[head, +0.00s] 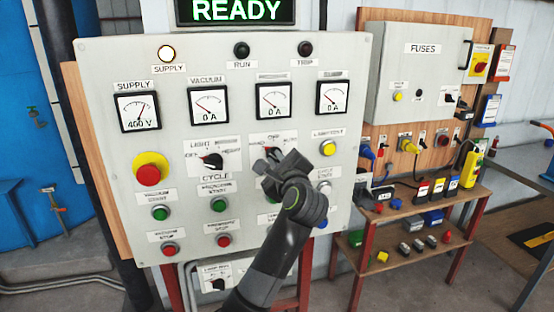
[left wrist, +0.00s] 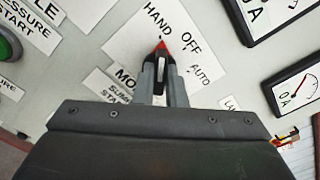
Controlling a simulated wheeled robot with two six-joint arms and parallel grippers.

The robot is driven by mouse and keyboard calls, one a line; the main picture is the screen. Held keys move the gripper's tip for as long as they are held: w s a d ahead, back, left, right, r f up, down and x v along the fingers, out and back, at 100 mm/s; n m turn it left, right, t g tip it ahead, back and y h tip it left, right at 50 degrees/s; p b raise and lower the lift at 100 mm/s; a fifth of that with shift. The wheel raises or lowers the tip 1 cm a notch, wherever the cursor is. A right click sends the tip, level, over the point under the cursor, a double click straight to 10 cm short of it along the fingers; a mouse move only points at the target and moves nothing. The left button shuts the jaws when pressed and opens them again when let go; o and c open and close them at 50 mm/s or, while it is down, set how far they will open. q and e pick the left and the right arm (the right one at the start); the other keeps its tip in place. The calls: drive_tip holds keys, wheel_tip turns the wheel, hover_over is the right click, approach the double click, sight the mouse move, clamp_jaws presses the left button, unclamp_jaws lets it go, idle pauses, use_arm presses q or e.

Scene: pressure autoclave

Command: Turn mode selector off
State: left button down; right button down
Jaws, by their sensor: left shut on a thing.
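The mode selector sits on a white plate of the grey control panel (head: 243,75), marked HAND, OFF and AUTO in the left wrist view. Its dark knob (left wrist: 161,54) has a red tip, which points up in that view, towards the HAND mark and to the left of OFF. My left gripper (head: 267,167) is at the plate and hides most of the knob in the head view. In the left wrist view my left gripper (left wrist: 162,82) is shut on the knob, one finger on each side. My right gripper is not in view.
A light selector (head: 211,160) is left of my gripper. A red emergency button on yellow (head: 149,172) is farther left. Green and red push buttons fill the lower panel, with meters above. A fuse cabinet (head: 418,75) and a shelf (head: 425,205) stand at the right.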

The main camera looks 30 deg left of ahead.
use_arm(q)
drive_tip(key=m+p, duration=0.6)
drive_tip(key=m, duration=0.3)
drive_tip(key=shift+w+d, duration=0.1)
drive_tip(key=shift+w, duration=0.05)
idle(0.4)
drive_tip(key=c, duration=1.5)
unclamp_jaws()
